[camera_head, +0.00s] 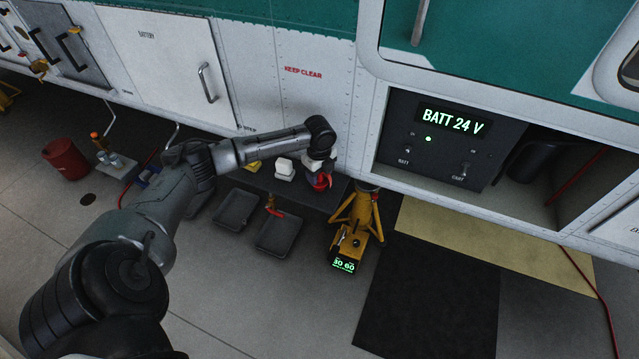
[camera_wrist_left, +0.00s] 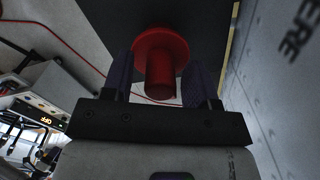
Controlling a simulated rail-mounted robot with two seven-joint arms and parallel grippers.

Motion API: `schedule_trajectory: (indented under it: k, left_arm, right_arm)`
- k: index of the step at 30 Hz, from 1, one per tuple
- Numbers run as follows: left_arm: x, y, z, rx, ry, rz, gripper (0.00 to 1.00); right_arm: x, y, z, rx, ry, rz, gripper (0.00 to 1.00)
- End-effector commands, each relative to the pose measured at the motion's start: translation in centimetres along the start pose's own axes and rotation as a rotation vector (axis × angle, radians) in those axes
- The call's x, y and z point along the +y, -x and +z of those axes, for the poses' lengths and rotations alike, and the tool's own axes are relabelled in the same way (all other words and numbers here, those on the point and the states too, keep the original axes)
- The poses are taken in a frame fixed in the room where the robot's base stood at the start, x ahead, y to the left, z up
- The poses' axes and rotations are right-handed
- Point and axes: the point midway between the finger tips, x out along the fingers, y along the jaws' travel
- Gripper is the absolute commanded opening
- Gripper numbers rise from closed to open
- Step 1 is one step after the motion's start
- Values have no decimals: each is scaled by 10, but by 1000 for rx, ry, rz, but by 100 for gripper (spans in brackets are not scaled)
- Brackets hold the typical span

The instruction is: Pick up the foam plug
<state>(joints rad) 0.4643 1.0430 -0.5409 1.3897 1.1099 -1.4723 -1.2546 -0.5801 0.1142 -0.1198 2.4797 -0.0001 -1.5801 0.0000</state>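The foam plug is red, with a round flange and a narrower stem. In the left wrist view the foam plug (camera_wrist_left: 160,75) lies between the two fingers, its stem pointing back toward the palm. My left gripper (camera_wrist_left: 160,80) has its fingers apart, one on each side of the stem, with a visible gap. In the head view the red plug (camera_head: 320,183) shows just under my left gripper (camera_head: 318,172), partly hidden by it, near the helicopter's lower side. I cannot tell from here whether the fingers touch the flange. My right gripper is not in view.
White blocks (camera_head: 284,167) stand left of the gripper. Dark trays (camera_head: 279,236) lie on the floor below. A yellow jack (camera_head: 357,222) with a lit display stands to the right. The helicopter's side panel (camera_head: 285,100) is close behind. A black mat (camera_head: 430,295) lies front right.

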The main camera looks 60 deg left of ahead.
Motion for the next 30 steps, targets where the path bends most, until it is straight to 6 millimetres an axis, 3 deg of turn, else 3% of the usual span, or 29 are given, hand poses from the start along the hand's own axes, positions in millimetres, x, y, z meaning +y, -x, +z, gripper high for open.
schedule_trajectory:
  k: [2,16,30]
  left_arm:
    - [0,0,0,0,0,0,46]
    - [0,0,0,0,0,0,1]
    - [0,9,0,1,0,-1,0]
  right_arm:
    - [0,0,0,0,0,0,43]
    - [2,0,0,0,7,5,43]
    - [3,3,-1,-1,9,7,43]
